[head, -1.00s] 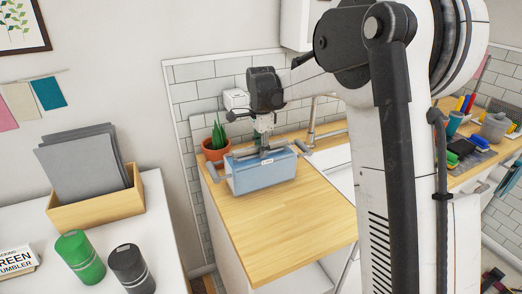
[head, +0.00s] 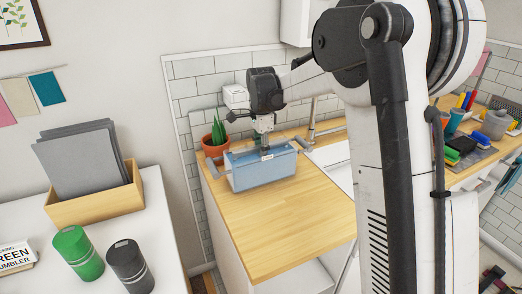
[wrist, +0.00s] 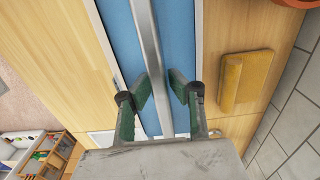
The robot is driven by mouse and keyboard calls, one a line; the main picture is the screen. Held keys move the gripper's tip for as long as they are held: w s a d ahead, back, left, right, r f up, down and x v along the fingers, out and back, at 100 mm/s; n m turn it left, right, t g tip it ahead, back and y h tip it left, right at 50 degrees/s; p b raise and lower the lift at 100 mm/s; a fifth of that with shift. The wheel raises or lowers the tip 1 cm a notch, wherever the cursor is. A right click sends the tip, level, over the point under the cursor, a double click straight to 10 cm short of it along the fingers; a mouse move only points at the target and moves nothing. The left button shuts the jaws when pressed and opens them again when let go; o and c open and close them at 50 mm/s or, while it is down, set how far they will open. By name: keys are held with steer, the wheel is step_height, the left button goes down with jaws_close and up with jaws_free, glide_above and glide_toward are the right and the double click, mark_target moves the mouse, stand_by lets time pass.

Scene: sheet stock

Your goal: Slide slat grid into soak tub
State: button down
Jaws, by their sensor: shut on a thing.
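The soak tub (head: 262,173) is a blue rectangular box with a small label, standing on the wooden counter in the head view. My gripper (head: 266,148) is low over the tub's opening, pointing down. In the wrist view, the slat grid shows as a long grey bar (wrist: 150,50) running between the two green-padded fingers of my gripper (wrist: 166,92). The fingers are shut on it. Blue of the tub (wrist: 181,40) shows on both sides of the bar. The grid's lower part is hidden inside the tub, so I cannot see how deep it sits.
A potted plant (head: 215,144) stands close behind the tub. The counter (head: 290,225) in front is clear. A tan block (wrist: 245,80) lies beside the tub in the wrist view. At left, a wooden box (head: 95,207) holds grey sheets, near green (head: 78,254) and black (head: 130,266) canisters.

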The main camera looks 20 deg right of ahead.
steer(key=c, duration=1.6)
jaws_free()
steer(key=shift+c, duration=0.2)
steer(key=shift+r, duration=0.1)
steer(key=shift+r+p, duration=2.05)
steer(key=shift+r, duration=1.8)
